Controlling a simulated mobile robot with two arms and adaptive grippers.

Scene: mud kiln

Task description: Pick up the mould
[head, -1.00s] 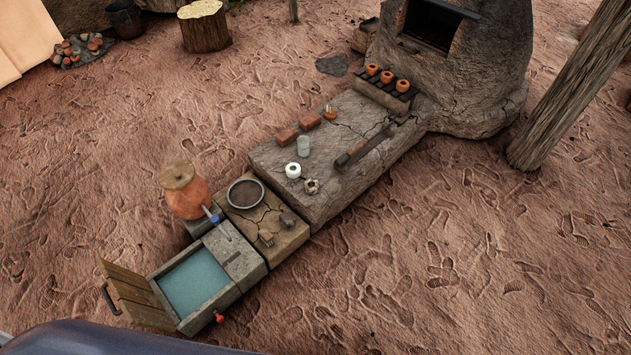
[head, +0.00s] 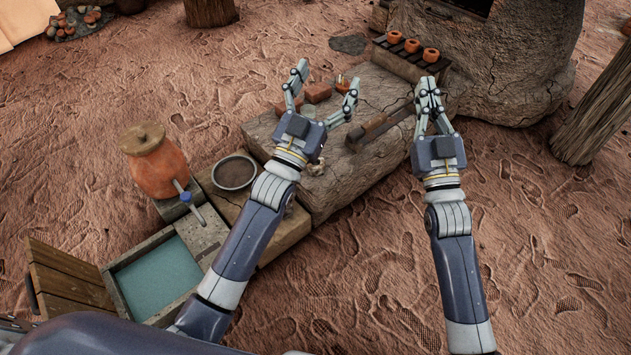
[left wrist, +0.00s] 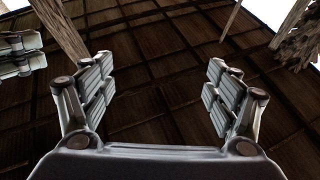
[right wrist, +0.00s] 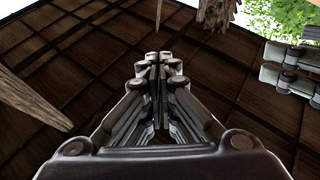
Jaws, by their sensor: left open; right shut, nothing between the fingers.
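No thing on the stone bench (head: 345,180) can be made out for certain as the mould. A long brown and dark wooden piece (head: 375,127) lies on the bench between my grippers in the head view. Reddish bricks (head: 318,93) lie at the bench's far left edge, partly behind my left gripper (head: 327,80). That gripper is open and empty, in front of the bench in the picture. My right gripper (head: 428,85) is shut and empty, to the right of the wooden piece.
Orange cups (head: 412,46) stand on a rack by the kiln (head: 500,60). A clay jar (head: 153,165), a round pan (head: 234,172) and a water basin (head: 155,278) with an open wooden lid (head: 65,280) stand at left. A post (head: 598,110) rises at right. Ground right of the bench is clear.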

